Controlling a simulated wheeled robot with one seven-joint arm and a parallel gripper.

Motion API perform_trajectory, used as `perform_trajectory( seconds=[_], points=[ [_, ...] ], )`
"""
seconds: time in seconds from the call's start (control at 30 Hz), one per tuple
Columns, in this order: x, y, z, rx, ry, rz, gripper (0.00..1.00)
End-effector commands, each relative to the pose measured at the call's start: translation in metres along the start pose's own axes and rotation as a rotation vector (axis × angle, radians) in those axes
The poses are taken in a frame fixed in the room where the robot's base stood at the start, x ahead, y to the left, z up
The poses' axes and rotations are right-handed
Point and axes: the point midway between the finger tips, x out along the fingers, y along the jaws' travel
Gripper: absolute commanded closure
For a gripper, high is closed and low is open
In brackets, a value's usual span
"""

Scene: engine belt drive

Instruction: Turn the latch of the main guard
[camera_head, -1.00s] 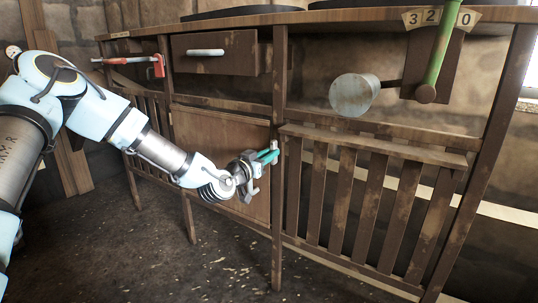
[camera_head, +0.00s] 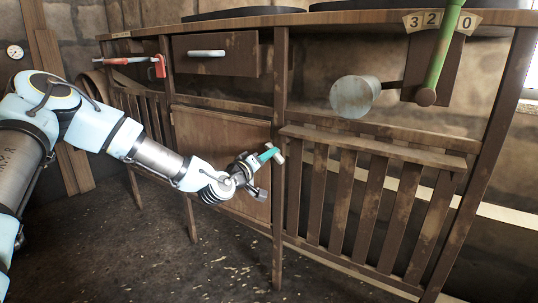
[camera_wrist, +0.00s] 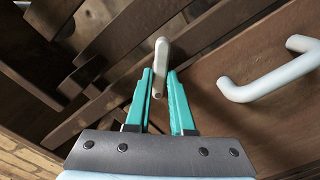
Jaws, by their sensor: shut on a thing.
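The latch is a small pale grey bar (camera_wrist: 161,60). In the wrist view it stands between my two teal fingertips. In the head view it shows as a small light piece (camera_head: 279,158) at the post between the plain door panel (camera_head: 215,140) and the slatted guard (camera_head: 375,200). My gripper (camera_head: 269,155) is shut on the latch, reaching in from the left. I cannot tell which of the two panels is the main guard.
A pale bar handle (camera_wrist: 270,80) lies close to the right of my fingers. A drawer (camera_head: 215,52) and a red-handled lever (camera_head: 130,62) are above left. A grey cylinder (camera_head: 354,95) and a green lever (camera_head: 444,50) are above right. The floor in front is clear.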

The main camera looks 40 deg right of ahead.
Motion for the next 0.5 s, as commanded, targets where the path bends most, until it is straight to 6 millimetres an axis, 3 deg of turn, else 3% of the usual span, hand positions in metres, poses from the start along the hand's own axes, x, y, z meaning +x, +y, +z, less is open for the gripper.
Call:
perform_trajectory(
  seconds=[0.5],
  points=[
    [-0.0005,-0.0038,0.0013,-0.469,-0.001,-0.002,1.00]
  ],
)
